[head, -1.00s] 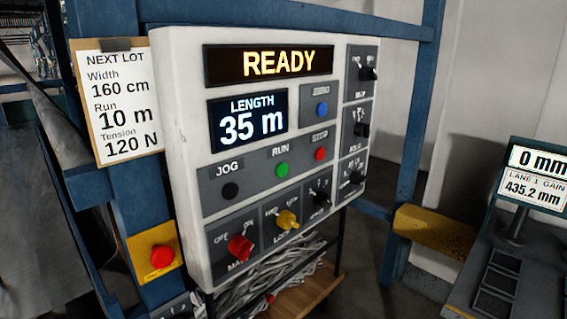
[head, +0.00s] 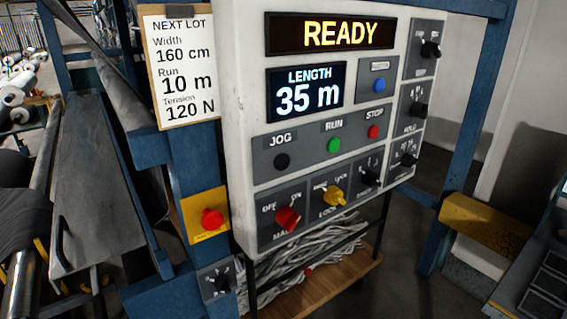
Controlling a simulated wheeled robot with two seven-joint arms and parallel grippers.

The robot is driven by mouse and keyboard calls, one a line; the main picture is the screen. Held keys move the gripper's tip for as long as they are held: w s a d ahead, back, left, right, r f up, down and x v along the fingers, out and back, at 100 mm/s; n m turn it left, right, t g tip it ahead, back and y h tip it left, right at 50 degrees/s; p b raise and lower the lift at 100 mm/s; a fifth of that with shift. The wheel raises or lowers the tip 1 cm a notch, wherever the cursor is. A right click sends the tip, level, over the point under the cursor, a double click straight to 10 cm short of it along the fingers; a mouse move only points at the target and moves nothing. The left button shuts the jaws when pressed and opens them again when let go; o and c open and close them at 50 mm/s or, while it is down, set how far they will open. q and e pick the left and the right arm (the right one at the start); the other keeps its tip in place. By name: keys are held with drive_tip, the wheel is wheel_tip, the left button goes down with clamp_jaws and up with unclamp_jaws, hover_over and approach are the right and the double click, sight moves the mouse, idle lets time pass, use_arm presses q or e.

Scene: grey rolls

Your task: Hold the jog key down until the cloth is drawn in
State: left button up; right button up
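The black jog key (head: 282,161) sits under the label JOG on the white control panel (head: 240,110). Nothing touches it. The upper display (head: 340,34) reads READY and the length display (head: 307,91) reads 35 m. A green RUN key (head: 334,145) and a red STOP key (head: 373,132) are in the same row. Dark grey cloth or sheet (head: 95,190) shows at the left beside a dark roll (head: 25,205); whether it is the cloth to be drawn in I cannot tell. Neither of my grippers is in view.
A red emergency button (head: 212,219) on a yellow plate is left of the panel. A red knob (head: 287,218) and yellow knob (head: 334,196) are below the keys. A lot card (head: 180,65) hangs at left. Blue frame posts (head: 466,130) and a yellow beam (head: 487,225) stand right.

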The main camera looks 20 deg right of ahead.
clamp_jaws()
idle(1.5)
